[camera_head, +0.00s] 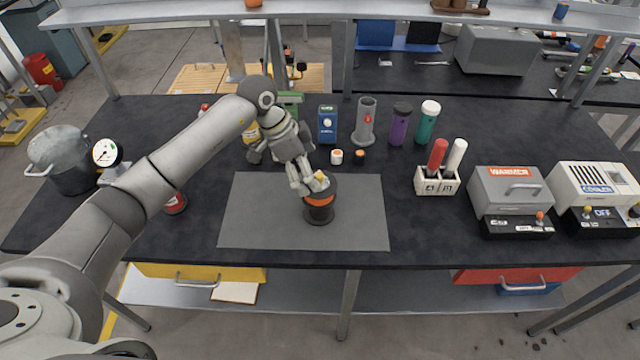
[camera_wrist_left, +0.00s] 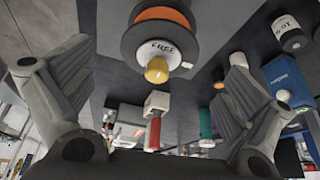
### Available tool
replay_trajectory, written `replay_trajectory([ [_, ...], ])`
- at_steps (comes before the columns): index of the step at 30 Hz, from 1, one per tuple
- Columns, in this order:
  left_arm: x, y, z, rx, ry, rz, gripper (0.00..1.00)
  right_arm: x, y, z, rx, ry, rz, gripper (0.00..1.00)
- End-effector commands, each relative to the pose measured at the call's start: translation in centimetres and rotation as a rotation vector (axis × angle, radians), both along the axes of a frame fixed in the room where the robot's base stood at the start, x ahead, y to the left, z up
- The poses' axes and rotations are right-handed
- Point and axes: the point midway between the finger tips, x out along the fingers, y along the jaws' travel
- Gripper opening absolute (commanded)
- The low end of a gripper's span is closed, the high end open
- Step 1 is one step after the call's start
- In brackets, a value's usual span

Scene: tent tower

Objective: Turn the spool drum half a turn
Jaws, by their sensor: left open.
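The spool drum (camera_head: 320,207) is black with an orange band and stands on the grey mat (camera_head: 255,215). In the left wrist view the drum (camera_wrist_left: 163,18) is at the top centre, with a white label reading "FREE" and a yellow knob (camera_wrist_left: 157,70) facing the camera. My left gripper (camera_head: 309,185) is at the drum's upper left side in the head view, partly covering it. In the left wrist view its fingers (camera_wrist_left: 160,75) are spread wide with nothing between the pads that I can see gripped. Whether a finger touches the drum cannot be told. My right gripper is not in view.
A small white jar (camera_head: 336,157) and a dark jar (camera_head: 359,157) stand behind the mat. A pen holder (camera_head: 436,182) with red and white sticks is right of it. The warmer (camera_head: 510,190) and cooler (camera_head: 598,187) stand further right. A pot (camera_head: 70,165) is far left.

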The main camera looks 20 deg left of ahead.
Motion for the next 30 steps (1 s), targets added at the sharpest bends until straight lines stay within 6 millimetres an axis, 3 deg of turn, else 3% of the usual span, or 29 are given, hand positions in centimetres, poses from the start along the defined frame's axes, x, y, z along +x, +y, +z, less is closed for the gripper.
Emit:
replay_trajectory([
  [6, 0.6, -1.7, -3.7, -0.004, 0.003, -0.001, 1.0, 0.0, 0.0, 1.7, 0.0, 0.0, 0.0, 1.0],
  [12, 1.1, -2.5, -6.1, -0.004, 0.0, -0.001, 1.0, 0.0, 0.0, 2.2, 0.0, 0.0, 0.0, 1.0],
  [24, 1.2, -2.7, -7.0, -0.002, -0.002, -0.003, 1.0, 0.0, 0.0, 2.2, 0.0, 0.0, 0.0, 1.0],
  [30, 1.2, -2.7, -7.0, -0.002, -0.002, -0.003, 0.76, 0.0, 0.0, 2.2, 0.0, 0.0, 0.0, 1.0],
])
